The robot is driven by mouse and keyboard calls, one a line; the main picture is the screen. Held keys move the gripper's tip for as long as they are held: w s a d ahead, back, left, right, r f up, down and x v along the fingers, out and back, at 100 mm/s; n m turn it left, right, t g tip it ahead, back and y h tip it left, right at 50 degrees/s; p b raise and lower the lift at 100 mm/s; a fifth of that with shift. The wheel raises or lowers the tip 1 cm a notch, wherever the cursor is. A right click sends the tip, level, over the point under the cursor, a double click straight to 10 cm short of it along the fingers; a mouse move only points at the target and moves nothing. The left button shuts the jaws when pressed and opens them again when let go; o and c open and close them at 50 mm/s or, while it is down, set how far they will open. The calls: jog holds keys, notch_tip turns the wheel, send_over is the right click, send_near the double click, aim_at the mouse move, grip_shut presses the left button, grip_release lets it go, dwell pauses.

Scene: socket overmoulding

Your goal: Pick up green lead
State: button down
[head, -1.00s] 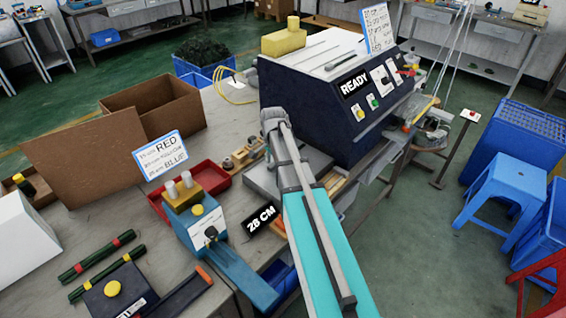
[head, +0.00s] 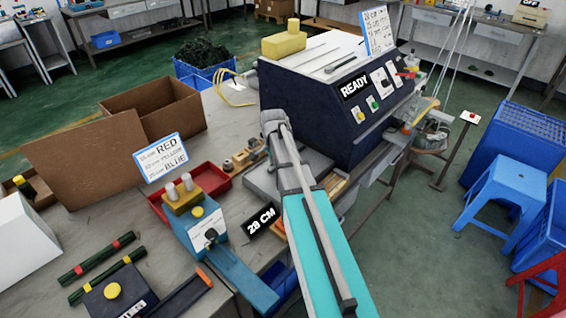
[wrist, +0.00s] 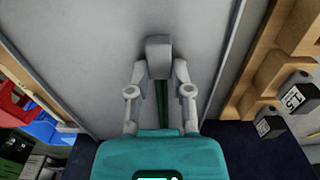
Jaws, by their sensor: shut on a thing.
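My gripper (wrist: 159,62) is in the wrist view, its fingers closed together over a grey flat surface. A dark green lead (wrist: 161,98) shows as a narrow strip between the fingers; most of it is hidden by them. In the head view my arm reaches over the grey plate in front of the machine, and the fingertips and held lead cannot be made out. Two dark green bundles lie apart on the table at lower left, one with red bands (head: 96,257) and one with yellow bands (head: 107,276).
A dark blue machine (head: 330,125) marked READY stands just beyond my arm. A blue device (head: 205,235), a red tray (head: 212,178) and a 28 CM sign (head: 260,220) stand left of it. Cardboard boxes (head: 165,105) are further left. Blue stools (head: 505,185) stand on the right floor.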

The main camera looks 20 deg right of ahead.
jog(key=shift+r, duration=0.2)
jog(key=shift+r+p, duration=0.75)
jog(key=shift+p, duration=0.25)
jog(key=s+d+r+p, duration=0.3)
jog(key=s+r+p, duration=0.8)
jog(key=s, duration=0.2)
jog(key=shift+s+d, duration=0.15)
jog(key=shift+s, duration=0.15)
